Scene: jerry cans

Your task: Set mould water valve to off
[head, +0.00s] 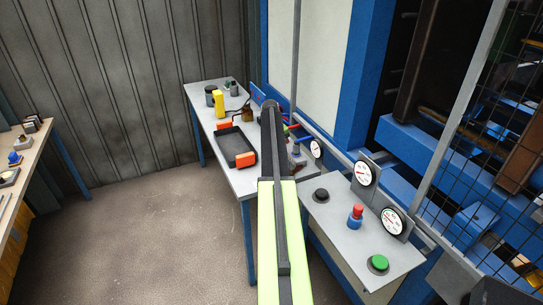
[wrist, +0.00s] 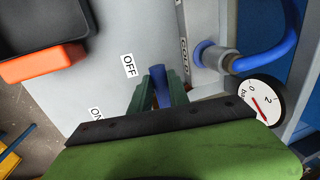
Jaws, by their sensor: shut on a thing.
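The valve's blue handle (wrist: 158,78) stands between the two green fingers of my gripper (wrist: 160,88) in the wrist view. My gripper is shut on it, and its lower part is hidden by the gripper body. An OFF label (wrist: 129,66) lies just left of the handle tip on the grey bench. An ON label (wrist: 95,113) lies lower left, partly covered by the gripper. A grey block marked COLD (wrist: 185,45) is on the right. In the head view my arm reaches over the bench and hides the handle and fingers.
A blue hose (wrist: 265,60) and a pressure gauge (wrist: 263,101) are close right of my gripper. A black tray with orange handles (head: 235,146) lies left of my arm. A front panel (head: 340,225) carries a green button (head: 378,263) and gauges. The floor at left is clear.

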